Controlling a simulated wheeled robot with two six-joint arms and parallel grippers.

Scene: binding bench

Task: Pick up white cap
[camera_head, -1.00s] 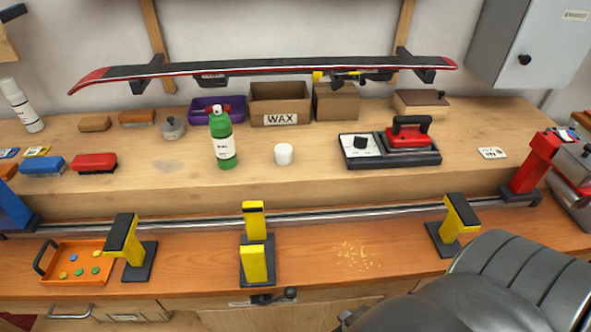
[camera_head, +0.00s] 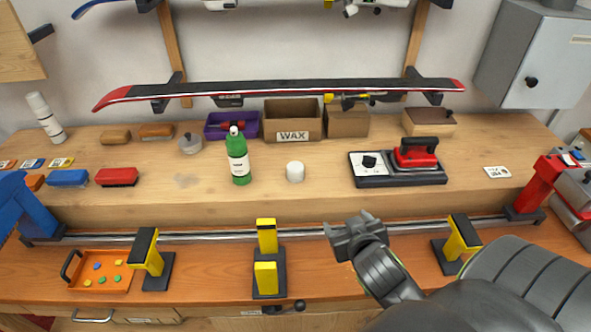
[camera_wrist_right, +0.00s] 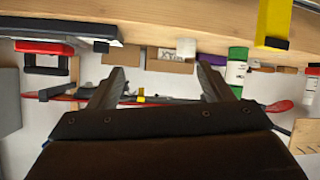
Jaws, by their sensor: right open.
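The white cap (camera_head: 295,172) is a small white cylinder standing on the raised wooden shelf, right of the green bottle (camera_head: 238,157). In the right wrist view, which is upside down, the cap (camera_wrist_right: 186,48) shows near the shelf edge, beyond and between my fingers. My right gripper (camera_head: 340,232) is over the lower bench, in front of and to the right of the cap, apart from it. Its two fingers (camera_wrist_right: 162,75) are spread and empty. My left gripper is not in view.
The red waxing iron (camera_head: 415,155) stands on its base right of the cap. The WAX box (camera_head: 292,122) is behind it. A ski (camera_head: 290,88) hangs above the shelf. Yellow-topped vise posts (camera_head: 266,236) and a metal rail (camera_head: 200,235) lie in front. The shelf around the cap is clear.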

